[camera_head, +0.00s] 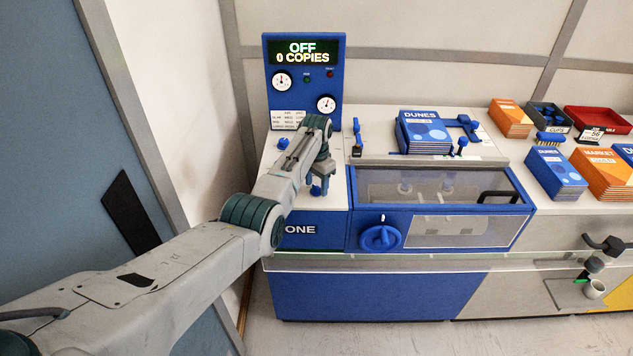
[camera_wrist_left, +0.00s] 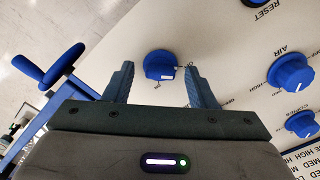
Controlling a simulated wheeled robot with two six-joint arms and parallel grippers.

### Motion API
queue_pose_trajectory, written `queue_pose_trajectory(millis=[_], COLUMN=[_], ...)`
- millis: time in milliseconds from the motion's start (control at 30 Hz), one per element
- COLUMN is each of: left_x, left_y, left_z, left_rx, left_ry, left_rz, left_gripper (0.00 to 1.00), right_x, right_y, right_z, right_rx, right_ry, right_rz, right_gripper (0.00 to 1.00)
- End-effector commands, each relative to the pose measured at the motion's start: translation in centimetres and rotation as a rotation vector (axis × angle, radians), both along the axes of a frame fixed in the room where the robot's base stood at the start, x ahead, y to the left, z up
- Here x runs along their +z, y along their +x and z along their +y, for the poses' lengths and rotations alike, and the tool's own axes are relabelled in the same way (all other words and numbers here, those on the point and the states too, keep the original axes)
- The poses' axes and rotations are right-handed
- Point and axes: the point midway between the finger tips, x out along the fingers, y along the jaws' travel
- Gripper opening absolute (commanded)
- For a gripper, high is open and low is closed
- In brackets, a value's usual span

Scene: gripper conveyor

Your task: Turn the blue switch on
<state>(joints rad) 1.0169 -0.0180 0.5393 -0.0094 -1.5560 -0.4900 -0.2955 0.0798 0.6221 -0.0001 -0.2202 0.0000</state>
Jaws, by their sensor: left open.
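A small blue knob-shaped switch (camera_wrist_left: 158,65) with a white label stands on the pale panel in the left wrist view. Lettering beside it is too small to read surely. My left gripper (camera_wrist_left: 159,70) is open, with one finger on each side of the switch and a gap to both. In the head view my left gripper (camera_head: 320,188) points down over the left part of the machine's top and mostly hides this switch. The display (camera_head: 303,52) on the blue upright panel reads OFF and 0 COPIES. My right gripper is not in view.
More blue knobs (camera_wrist_left: 290,72) stand to the right in the wrist view. A blue handle (camera_wrist_left: 62,65) is at its left. The blue upright panel (camera_head: 270,95) rises behind my gripper. A booklet stack (camera_head: 425,130) and a clear-lidded bay (camera_head: 440,185) lie to the right.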

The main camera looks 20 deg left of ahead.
Motion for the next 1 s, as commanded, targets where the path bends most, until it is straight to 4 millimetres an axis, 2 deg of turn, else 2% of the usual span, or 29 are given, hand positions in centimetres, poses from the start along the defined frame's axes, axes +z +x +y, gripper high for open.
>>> queue_pose_trajectory(millis=[167, 267, 400, 433, 767, 1000], left_x=[0.01, 0.02, 0.03, 0.03, 0.11, 0.18], left_y=[0.01, 0.01, 0.01, 0.01, 0.02, 0.02], left_z=[0.02, 0.02, 0.02, 0.02, 0.02, 0.02], left_rx=[0.000, 0.000, 0.000, 0.000, -0.046, -0.192], left_ry=[0.000, 0.000, 0.000, 0.000, 0.000, 0.001], left_rz=[0.000, 0.000, 0.000, 0.000, 0.000, 0.001], left_gripper=[0.51, 0.35, 0.08, 0.06, 0.06, 0.06], right_x=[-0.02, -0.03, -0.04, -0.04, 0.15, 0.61], right_y=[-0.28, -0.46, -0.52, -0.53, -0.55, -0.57], right_z=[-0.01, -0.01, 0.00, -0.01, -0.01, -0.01], right_rx=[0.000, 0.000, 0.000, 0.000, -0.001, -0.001], right_ry=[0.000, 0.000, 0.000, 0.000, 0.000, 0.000], right_rz=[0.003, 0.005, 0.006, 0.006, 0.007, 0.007], right_gripper=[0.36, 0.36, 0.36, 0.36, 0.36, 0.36])
